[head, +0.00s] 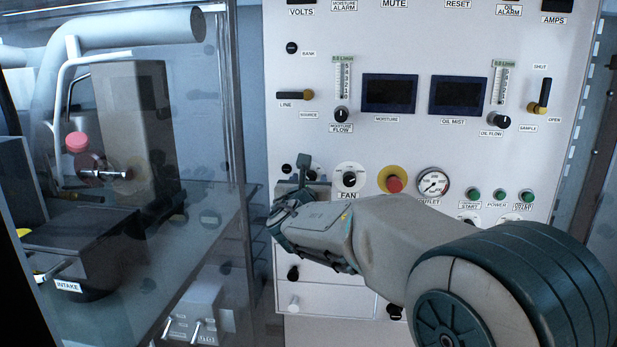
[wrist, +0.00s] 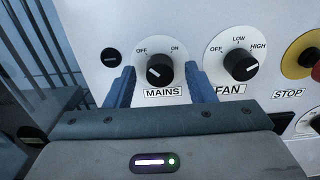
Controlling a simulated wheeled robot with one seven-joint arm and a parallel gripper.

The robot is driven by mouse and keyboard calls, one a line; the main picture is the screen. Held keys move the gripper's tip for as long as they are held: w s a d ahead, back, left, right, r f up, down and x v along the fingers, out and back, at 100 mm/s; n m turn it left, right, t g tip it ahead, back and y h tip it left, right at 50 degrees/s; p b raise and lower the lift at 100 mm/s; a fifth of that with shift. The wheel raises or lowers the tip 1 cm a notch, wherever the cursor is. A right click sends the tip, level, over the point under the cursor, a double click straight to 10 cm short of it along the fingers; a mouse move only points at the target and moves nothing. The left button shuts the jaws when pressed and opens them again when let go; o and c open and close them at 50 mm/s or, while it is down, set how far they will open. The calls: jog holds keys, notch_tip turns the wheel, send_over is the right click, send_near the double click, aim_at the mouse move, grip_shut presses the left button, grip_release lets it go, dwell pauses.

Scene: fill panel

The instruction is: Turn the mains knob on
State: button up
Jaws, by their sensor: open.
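The mains knob (wrist: 160,69) is a black round knob on a white dial marked OFF at upper left and ON at upper right, above a MAINS label. A small white mark shows on its left part; I cannot tell exactly which setting it points at. My gripper (wrist: 160,78) is open, with one blue finger on each side of the knob. Gaps of white dial show beside the knob, and I cannot tell whether either finger touches it. In the head view my gripper (head: 298,183) is at the panel, left of the fan knob, and hides the mains knob.
The fan knob (wrist: 241,66) sits close to the right finger. The yellow and red stop button (head: 393,181) and outlet gauge (head: 433,184) are further right on the panel (head: 430,45). A glass enclosure (head: 215,120) stands to the left.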

jog(key=shift+w, duration=0.1)
jog(key=c, duration=1)
jog(key=shift+o, duration=0.2)
jog(key=shift+f+b, duration=0.2)
jog(key=shift+b, duration=0.45)
jog(key=shift+r+m+b, duration=0.15)
jog(key=shift+m+b, duration=4.3)
jog(key=shift+b, duration=0.9)
jog(key=shift+r+m+b, duration=0.15)
jog(key=shift+m+b, duration=4.3)
jog(key=shift+b, duration=0.9)
jog(key=shift+r, duration=0.1)
